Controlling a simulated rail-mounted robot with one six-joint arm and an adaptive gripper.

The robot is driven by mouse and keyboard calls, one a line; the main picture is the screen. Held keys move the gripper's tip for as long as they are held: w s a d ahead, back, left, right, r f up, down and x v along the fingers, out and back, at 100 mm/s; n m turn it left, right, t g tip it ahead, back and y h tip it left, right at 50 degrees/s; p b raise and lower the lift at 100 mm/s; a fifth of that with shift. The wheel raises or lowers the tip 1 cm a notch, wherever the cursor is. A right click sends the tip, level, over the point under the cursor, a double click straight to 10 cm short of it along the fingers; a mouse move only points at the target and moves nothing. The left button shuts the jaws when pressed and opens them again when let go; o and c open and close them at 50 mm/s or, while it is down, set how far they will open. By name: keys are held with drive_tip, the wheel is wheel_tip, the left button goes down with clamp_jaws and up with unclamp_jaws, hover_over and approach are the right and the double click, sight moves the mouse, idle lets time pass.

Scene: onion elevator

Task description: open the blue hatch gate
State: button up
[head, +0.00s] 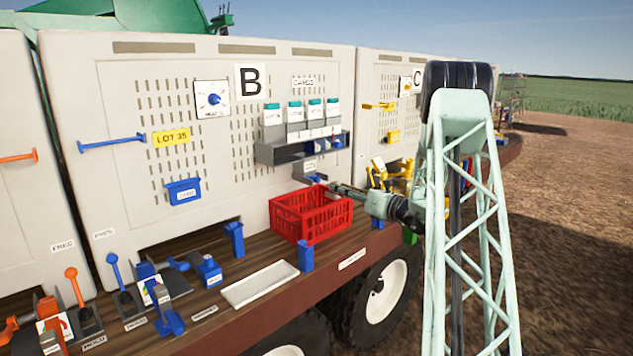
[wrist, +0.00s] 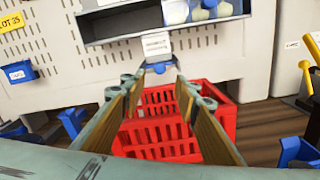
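A blue part, apparently the hatch gate (wrist: 158,66), sits at the bottom of a short labelled grey spout (wrist: 156,43) under the grey bin shelf on panel B. In the head view the spout (head: 311,172) is just above the red crate. My gripper (wrist: 154,82) is open and empty, its two fingers pointing at the blue part, which shows between and just beyond the tips. In the head view my gripper (head: 338,188) is beside the spout, over the crate's back right corner. I cannot tell whether a finger touches the gate.
The red crate (head: 312,216) stands on the wooden deck, below the spout. A grey shelf (head: 275,152) with several teal-topped containers is above. A blue post (head: 306,256) and a white tray (head: 260,284) are in front. Blue levers (head: 118,270) stand at left, yellow parts (head: 385,175) at right.

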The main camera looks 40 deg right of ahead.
sight(319, 181)
drive_tip(key=shift+w+a+p, duration=0.1)
drive_tip(key=shift+w+a, duration=0.1)
drive_tip(key=shift+w, duration=2.05)
drive_tip(key=shift+w+a+p, duration=0.1)
drive_tip(key=shift+w+a, duration=0.1)
drive_tip(key=shift+w, duration=2.1)
drive_tip(key=shift+w+a+p, duration=0.1)
drive_tip(key=shift+w+a, duration=0.1)
drive_tip(key=shift+w, duration=2.05)
drive_tip(key=shift+c, duration=0.3)
clamp_jaws()
